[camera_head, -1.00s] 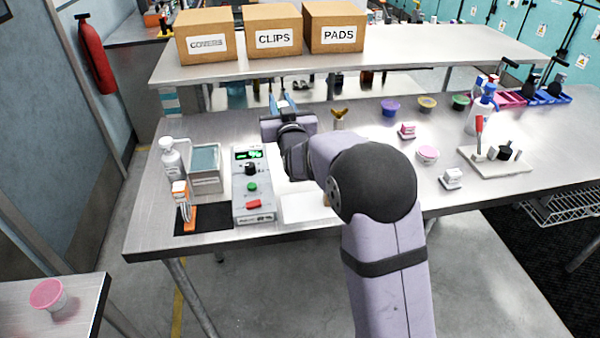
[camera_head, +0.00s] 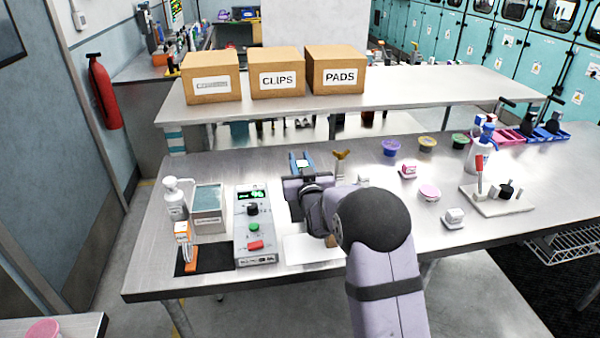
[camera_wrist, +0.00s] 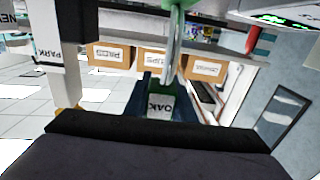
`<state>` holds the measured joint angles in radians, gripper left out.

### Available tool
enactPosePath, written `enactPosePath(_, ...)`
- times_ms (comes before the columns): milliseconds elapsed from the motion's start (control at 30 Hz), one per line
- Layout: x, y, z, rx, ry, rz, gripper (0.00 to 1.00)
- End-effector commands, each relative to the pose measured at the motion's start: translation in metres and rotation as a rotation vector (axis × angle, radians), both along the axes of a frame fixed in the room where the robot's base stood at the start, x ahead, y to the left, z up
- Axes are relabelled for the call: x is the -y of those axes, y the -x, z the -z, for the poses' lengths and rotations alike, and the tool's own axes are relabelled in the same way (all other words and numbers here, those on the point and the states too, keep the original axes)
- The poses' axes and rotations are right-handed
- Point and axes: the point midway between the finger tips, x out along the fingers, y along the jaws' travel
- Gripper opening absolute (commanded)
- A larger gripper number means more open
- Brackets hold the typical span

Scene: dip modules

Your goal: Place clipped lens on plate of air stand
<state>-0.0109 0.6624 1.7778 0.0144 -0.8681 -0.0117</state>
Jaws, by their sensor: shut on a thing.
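My gripper (camera_head: 301,161) is above the back half of the steel bench, its blue jaws shut on a small clip. In the wrist view the green clip (camera_wrist: 160,104), labelled OAK, sits between the jaws. A thin, clear, rounded lens (camera_wrist: 174,45) extends from the clip toward the top of that view, seen nearly edge-on. I cannot surely identify the air stand. A grey unit (camera_head: 254,225) with a green display and knobs stands left of my arm. A white flat plate (camera_head: 312,249) lies right of it, partly hidden by my arm.
A gold forked holder (camera_head: 341,158) stands close right of my gripper. A glass-sided container (camera_head: 207,208), a white bottle (camera_head: 174,198) and an orange-handled tool (camera_head: 186,245) are at left. Coloured tubs and a white tray (camera_head: 497,201) are at right. A raised shelf (camera_head: 400,88) carries labelled boxes.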

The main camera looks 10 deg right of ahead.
Motion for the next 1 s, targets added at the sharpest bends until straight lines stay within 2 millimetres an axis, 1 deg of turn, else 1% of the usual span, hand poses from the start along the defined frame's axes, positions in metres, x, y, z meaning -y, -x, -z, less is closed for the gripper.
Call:
enactPosePath(67, 0.000, 0.000, 0.000, 0.002, 0.000, 0.000, 0.00)
enactPosePath(167, 0.000, 0.000, 0.005, 0.001, 0.000, 0.000, 0.00)
enactPosePath(400, 0.000, 0.000, 0.034, -0.001, 0.000, 0.000, 0.00)
enactPosePath(500, 0.000, 0.000, 0.040, 0.002, 0.000, 0.000, 0.00)
enactPosePath(767, 0.000, 0.000, 0.041, 0.003, 0.000, 0.000, 0.00)
enactPosePath(967, 0.000, 0.000, 0.045, 0.003, 0.000, 0.000, 0.00)
enactPosePath(1000, 0.000, 0.000, 0.044, 0.002, 0.000, 0.000, 0.30)
